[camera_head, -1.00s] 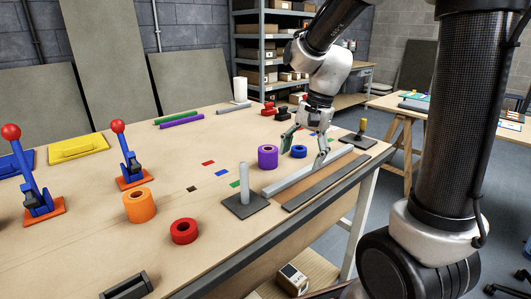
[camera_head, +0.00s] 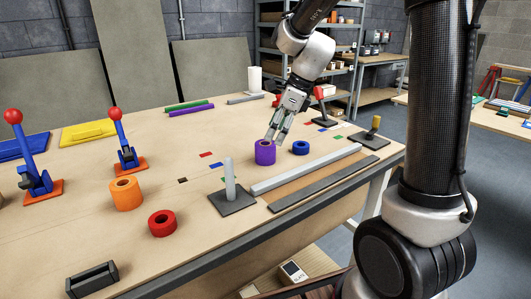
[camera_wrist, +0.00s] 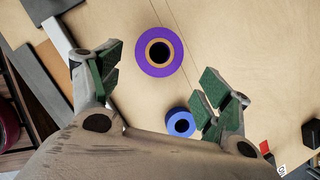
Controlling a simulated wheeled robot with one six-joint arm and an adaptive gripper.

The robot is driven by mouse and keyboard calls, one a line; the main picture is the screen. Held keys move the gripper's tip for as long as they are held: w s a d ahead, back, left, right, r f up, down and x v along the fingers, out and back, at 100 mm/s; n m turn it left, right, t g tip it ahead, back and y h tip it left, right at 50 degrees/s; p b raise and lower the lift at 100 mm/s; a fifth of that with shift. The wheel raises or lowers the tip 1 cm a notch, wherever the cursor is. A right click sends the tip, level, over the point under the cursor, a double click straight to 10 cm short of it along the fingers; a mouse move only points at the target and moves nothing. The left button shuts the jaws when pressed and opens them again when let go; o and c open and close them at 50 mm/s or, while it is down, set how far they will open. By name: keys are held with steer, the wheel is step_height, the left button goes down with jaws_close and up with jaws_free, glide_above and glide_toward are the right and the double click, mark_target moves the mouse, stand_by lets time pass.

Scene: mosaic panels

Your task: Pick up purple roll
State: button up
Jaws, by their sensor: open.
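The purple roll (camera_head: 264,155) stands upright on the wooden table, with a tan core and a dark centre hole. In the wrist view the purple roll (camera_wrist: 146,58) lies ahead of my gripper, between the lines of its two fingers. My gripper (camera_head: 277,136) is open and empty, with green finger pads, just above and behind the roll in the head view. In the wrist view my gripper (camera_wrist: 158,85) has its fingers spread wide. A blue roll (camera_head: 300,148) sits to the right of the purple one, and the blue roll (camera_wrist: 180,123) shows near the right finger.
An orange roll (camera_head: 126,194) and a red roll (camera_head: 162,223) stand to the left. A grey post on a dark base (camera_head: 231,193) and a long grey bar (camera_head: 305,170) lie in front. Small coloured tiles (camera_head: 205,155) lie flat nearby.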

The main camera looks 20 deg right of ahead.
mark_target(265, 150)
steer(key=x, duration=0.8)
steer(key=shift+s+a+r, duration=0.1)
steer(key=shift+s+a, duration=0.05)
steer(key=c, duration=1.2)
